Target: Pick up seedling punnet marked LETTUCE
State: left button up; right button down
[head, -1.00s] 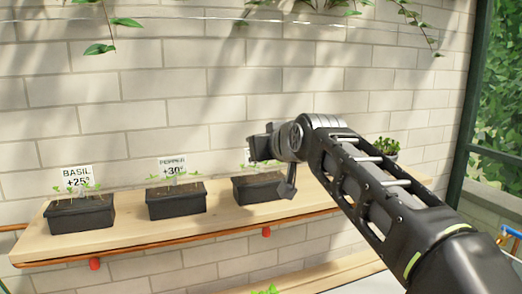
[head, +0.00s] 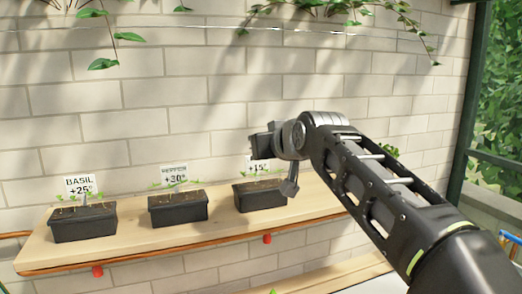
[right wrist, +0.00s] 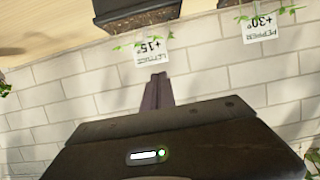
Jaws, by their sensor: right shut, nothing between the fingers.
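The LETTUCE punnet is the black tray of seedlings (head: 260,197) at the right of the row on the wooden shelf in the head view. Its sign (head: 258,167) shows +15° there, partly hidden by my right gripper. In the right wrist view, which is upside down, the punnet (right wrist: 145,18) is at the top and its sign (right wrist: 152,48) reads LETTUCE +15°. My right gripper (right wrist: 158,78) is shut and empty, apart from the punnet, its fingertips appearing just below the sign in that picture. My left gripper is not in view.
The BASIL punnet (head: 82,222) and PEPPER punnet (head: 178,207) stand left of it on the shelf (head: 140,250). An orange pipe (head: 200,251) runs along the shelf's front. A brick wall (head: 200,100) rises behind. Vines hang above.

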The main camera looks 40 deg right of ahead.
jog(key=s+a+b, duration=0.3)
jog(key=s, duration=0.8)
jog(key=shift+s+a+b, duration=0.2)
jog(key=shift+a+b, duration=0.1)
jog(key=shift+a, duration=0.1)
